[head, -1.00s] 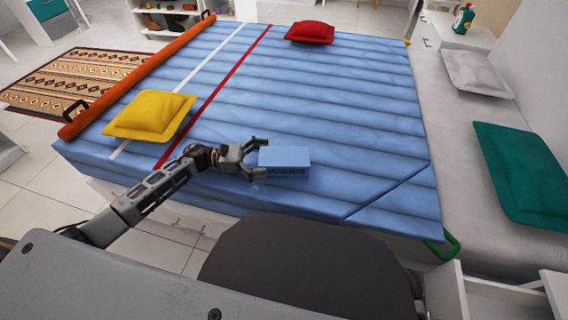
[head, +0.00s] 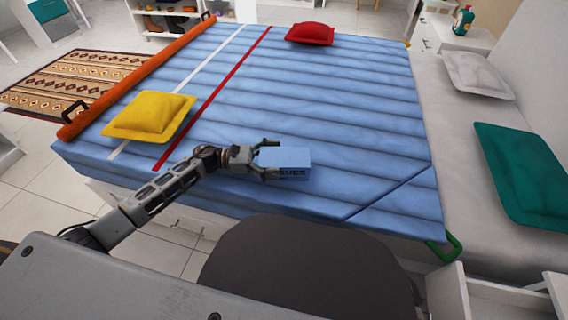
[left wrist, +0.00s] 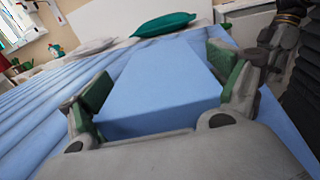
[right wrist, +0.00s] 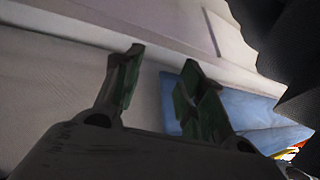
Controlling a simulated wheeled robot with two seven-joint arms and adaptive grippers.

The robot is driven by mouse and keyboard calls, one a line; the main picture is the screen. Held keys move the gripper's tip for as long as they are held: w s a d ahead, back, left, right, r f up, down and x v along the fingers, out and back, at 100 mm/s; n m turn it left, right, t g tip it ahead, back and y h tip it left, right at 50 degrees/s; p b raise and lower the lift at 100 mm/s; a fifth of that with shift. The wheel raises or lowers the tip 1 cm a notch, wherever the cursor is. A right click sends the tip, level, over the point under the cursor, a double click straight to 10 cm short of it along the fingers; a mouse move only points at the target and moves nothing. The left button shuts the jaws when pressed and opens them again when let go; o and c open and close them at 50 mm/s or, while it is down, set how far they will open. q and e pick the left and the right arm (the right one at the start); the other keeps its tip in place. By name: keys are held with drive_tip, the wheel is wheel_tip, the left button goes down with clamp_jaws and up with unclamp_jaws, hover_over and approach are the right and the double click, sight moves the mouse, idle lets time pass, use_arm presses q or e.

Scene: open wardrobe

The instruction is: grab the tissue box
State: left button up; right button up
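The light blue tissue box (head: 288,157) lies on the blue quilted bed cover near its front edge, with dark lettering on its front side. My left gripper (head: 268,158) is open, with its fingers on either side of the box's left end. In the left wrist view the box (left wrist: 160,85) fills the space between the green finger pads; I cannot tell whether either pad touches it. My right gripper (right wrist: 162,62) is open and empty in the right wrist view, and out of the head view.
A yellow cushion (head: 150,115) and a red cushion (head: 310,33) lie on the bed (head: 345,110). An orange roll (head: 140,75) runs along its left edge. A grey sofa with a teal cushion (head: 522,170) stands at the right. The cover around the box is clear.

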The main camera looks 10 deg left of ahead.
use_arm(q)
drive_tip(key=c, duration=0.7)
drive_tip(key=shift+r+p, duration=0.3)
drive_tip(key=shift+r, duration=0.5)
wheel_tip(320, 180, up, 7)
drive_tip(key=shift+f+p, duration=0.1)
drive_tip(key=shift+p, duration=1)
drive_tip(key=shift+r, duration=0.85)
use_arm(e)
wheel_tip(320, 180, up, 7)
drive_tip(key=d+g+h, duration=0.1)
drive_tip(key=shift+s+d+f+n, duration=0.15)
drive_tip(key=shift+s+d+n, duration=0.05)
drive_tip(key=shift+d+n, duration=0.1)
